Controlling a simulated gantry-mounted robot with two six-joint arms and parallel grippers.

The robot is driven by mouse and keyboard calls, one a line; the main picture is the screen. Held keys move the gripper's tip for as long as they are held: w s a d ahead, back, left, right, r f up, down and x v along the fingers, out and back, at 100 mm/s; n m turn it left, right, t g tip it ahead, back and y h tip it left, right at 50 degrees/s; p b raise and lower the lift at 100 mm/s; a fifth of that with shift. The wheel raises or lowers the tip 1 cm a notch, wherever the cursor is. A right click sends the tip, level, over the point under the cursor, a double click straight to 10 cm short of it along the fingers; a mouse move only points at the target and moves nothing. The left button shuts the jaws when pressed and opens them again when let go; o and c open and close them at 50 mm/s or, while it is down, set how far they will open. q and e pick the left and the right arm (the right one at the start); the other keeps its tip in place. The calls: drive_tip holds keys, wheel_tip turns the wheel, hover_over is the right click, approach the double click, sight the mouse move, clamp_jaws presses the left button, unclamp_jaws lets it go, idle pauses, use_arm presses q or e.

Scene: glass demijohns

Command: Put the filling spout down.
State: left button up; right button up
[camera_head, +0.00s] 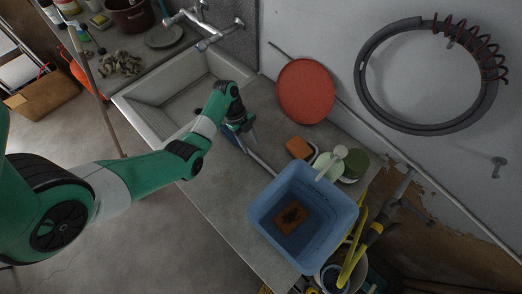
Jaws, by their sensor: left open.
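My left gripper (247,136) is at the end of the green arm, low over the grey counter (218,195) between the sink and the blue basin. Its jaws are open. A thin pale tube (261,163), which looks like the filling spout, lies just below the jaws and runs toward the blue basin (258,212). A small blue part shows beside the gripper at the tube's upper end. The gripper partly hides that end, and I cannot tell whether they touch. My right gripper is not in view.
A white sink (129,104) is at the left. An orange-red round plate (305,91) leans at the wall. A sponge (299,148) and green cups (355,163) stand behind the basin. Tools (353,250) stand at the right. The counter's front left is clear.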

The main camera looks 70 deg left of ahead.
sight(254, 155)
use_arm(q)
drive_tip(key=x, duration=0.3)
drive_tip(key=b+x, duration=0.1)
drive_tip(key=x, duration=0.1)
drive_tip(key=shift+s+d, duration=0.25)
clamp_jaws()
